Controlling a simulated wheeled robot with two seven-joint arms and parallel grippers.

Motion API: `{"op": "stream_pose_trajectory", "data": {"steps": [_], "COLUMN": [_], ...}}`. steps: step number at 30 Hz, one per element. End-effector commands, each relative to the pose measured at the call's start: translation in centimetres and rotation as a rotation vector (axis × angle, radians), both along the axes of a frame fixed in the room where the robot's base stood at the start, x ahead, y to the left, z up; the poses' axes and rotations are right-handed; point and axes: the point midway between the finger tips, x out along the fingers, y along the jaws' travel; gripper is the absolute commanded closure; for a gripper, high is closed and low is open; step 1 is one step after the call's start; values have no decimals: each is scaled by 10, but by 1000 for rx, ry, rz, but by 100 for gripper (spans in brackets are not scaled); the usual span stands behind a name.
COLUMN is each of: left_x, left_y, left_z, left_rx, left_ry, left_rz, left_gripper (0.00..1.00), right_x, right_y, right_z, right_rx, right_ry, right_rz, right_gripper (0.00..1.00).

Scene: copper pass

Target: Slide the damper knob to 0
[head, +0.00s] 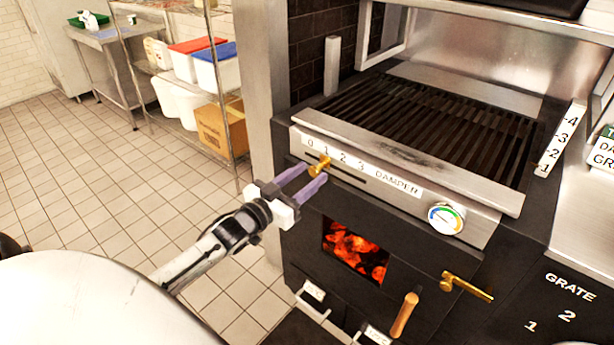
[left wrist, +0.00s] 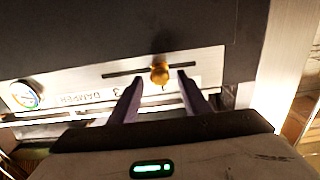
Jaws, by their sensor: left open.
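The brass damper knob (head: 319,165) sits in a dark horizontal slot on the steel front panel of the grill, by the "1" of the printed 0 1 2 3 damper scale (head: 350,162). The "0" is at the scale's left end. My left gripper (head: 313,173) is open, with its purple fingers pointing at the panel around the knob. In the left wrist view the knob (left wrist: 160,73) shows between the two fingertips, with a gap on each side; the scale appears upside down and partly hidden. My right gripper is not in view.
A round gauge (head: 446,218) is right of the scale. Below are a fire window (head: 355,250) with glowing coals, a brass handle (head: 466,287) and a wooden-grip handle (head: 404,315). The grill bars (head: 430,125) lie above. Tiled floor (head: 100,200) is open at left.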

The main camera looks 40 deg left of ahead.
Motion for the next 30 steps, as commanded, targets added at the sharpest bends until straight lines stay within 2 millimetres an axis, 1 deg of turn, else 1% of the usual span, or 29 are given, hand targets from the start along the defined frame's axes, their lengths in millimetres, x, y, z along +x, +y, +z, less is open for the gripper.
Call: {"op": "stream_pose_trajectory", "data": {"steps": [8,9,11,12,16,20,22,23,27,30], "left_x": [2,2,2,2,2,2,2,2,2,2], "left_y": [0,0,0,0,0,0,4,8,35,50], "left_z": [-1,-1,0,0,0,0,0,0,0,-1], "left_rx": [0,0,0,0,0,0,2,3,6,4], "left_ry": [2,2,1,1,1,1,2,3,4,3], "left_rz": [0,0,0,0,0,0,0,1,3,2], "left_gripper": [57,60,71,77,99,100,100,100,100,100], "right_x": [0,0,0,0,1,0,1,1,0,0], "right_y": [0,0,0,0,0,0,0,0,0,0], "right_z": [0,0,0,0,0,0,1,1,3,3], "right_rx": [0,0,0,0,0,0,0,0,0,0], "right_ry": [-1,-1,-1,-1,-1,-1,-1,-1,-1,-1], "right_rz": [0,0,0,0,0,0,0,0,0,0], "right_gripper": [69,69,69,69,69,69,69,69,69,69]}}
